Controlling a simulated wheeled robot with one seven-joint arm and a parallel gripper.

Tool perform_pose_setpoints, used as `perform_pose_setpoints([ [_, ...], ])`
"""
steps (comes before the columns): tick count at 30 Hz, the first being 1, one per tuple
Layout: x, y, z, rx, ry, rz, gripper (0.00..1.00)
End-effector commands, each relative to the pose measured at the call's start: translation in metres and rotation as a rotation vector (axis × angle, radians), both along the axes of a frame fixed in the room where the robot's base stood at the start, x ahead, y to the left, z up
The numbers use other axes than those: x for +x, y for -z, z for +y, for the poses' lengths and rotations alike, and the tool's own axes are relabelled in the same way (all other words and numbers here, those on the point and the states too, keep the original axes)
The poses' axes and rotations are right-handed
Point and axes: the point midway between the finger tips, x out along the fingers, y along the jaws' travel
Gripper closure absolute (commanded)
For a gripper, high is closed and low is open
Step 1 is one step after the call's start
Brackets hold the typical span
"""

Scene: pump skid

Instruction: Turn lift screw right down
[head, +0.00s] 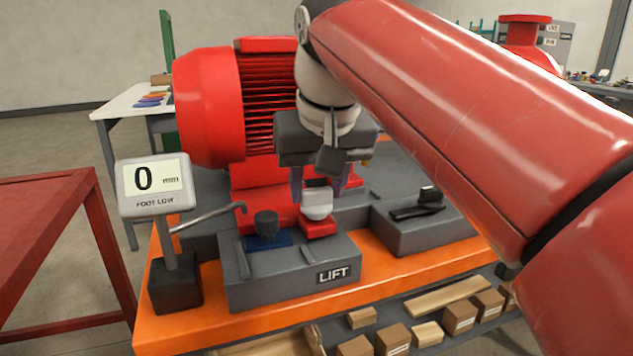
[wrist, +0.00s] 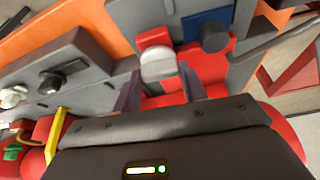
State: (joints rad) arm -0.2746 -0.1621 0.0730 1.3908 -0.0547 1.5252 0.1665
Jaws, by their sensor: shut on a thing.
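The block labelled LIFT (head: 290,285) sits on the orange skid. On it a pale round-topped screw (head: 317,204) stands over a red base, and a dark knob (head: 266,223) stands over a blue base to its left. My gripper (head: 317,195) is at the pale screw, its two purplish fingers on either side of it. In the wrist view the pale screw (wrist: 158,66) shows between the fingertips, with the dark knob (wrist: 213,36) to its right. My gripper is shut on the pale screw. The display (head: 155,187) reads 0 with FOOT LOW below.
A large red motor (head: 210,105) stands right behind the block. A grey block with a black lever (head: 425,215) is to the right. A bent grey rod (head: 210,215) reaches from the display post towards the block. Boxes and wood lie on a shelf below the orange skid (head: 180,325).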

Motion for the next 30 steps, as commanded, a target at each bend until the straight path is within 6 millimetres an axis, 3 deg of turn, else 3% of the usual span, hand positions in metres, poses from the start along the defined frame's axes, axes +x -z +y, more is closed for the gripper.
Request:
perform_pose_setpoints([
  [9,0.0003,-0.001,-0.0005,0.001,-0.105,-0.003,0.81],
  [24,0.0004,-0.001,-0.0005,0.0,-0.123,-0.003,0.81],
  [25,0.0004,-0.001,-0.0005,0.0,-0.123,-0.003,0.56],
  [30,0.0002,-0.0007,-0.0006,0.0,-0.122,-0.002,0.36],
])
